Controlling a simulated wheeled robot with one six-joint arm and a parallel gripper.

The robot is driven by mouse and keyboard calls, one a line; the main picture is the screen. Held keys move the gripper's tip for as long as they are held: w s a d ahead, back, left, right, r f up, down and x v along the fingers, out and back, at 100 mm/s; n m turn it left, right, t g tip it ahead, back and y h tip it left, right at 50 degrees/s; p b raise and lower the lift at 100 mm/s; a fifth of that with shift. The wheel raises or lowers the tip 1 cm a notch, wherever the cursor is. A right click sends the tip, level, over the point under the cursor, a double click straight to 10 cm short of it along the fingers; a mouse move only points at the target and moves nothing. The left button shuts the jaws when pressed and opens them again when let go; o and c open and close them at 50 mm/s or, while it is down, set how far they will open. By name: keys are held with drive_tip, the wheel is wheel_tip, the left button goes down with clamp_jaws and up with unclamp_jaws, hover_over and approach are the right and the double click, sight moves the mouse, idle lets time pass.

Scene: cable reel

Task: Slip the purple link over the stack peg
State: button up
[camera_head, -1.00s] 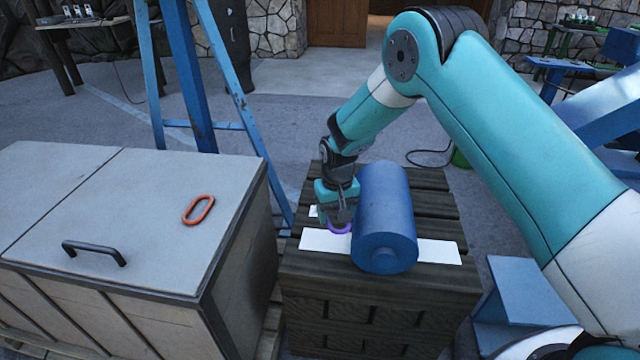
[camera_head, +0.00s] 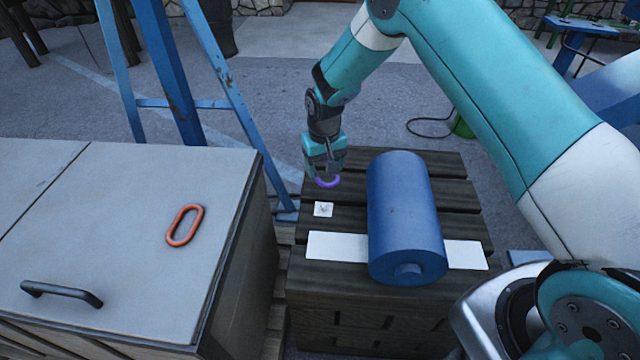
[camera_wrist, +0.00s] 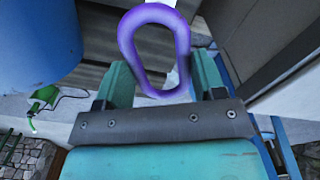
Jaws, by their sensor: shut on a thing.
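The purple link (camera_head: 328,183) hangs below my gripper (camera_head: 325,168) in the head view, above the slatted wooden crate and left of the blue cylinder. In the wrist view the link (camera_wrist: 127,50) is an elongated ring, with its lower end between the two fingers of my gripper (camera_wrist: 160,80). My gripper is shut on it. A small white square (camera_head: 323,209) with a faint grey detail lies on the crate just below the link. I cannot make out for sure which part is the stack peg. The link appears clear of the crate.
The blue cylinder (camera_head: 405,215) lies across a white strip (camera_head: 338,246) on the wooden crate (camera_head: 450,195). An orange link (camera_head: 185,225) lies on the grey chest lid (camera_head: 120,220) at left, near a black handle (camera_head: 62,292). A blue ladder (camera_head: 168,75) stands behind.

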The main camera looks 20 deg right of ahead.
drive_tip(key=b, duration=1)
approach(324, 204)
drive_tip(key=f, duration=0.5)
drive_tip(key=shift+w, duration=0.25)
drive_tip(key=shift+s+f+b, duration=0.15)
drive_tip(key=shift+f+b, duration=0.95)
drive_tip(key=shift+f, duration=1)
drive_tip(key=shift+f, duration=0.4)
drive_tip(key=o, duration=1.2)
drive_tip(key=shift+c, duration=0.2)
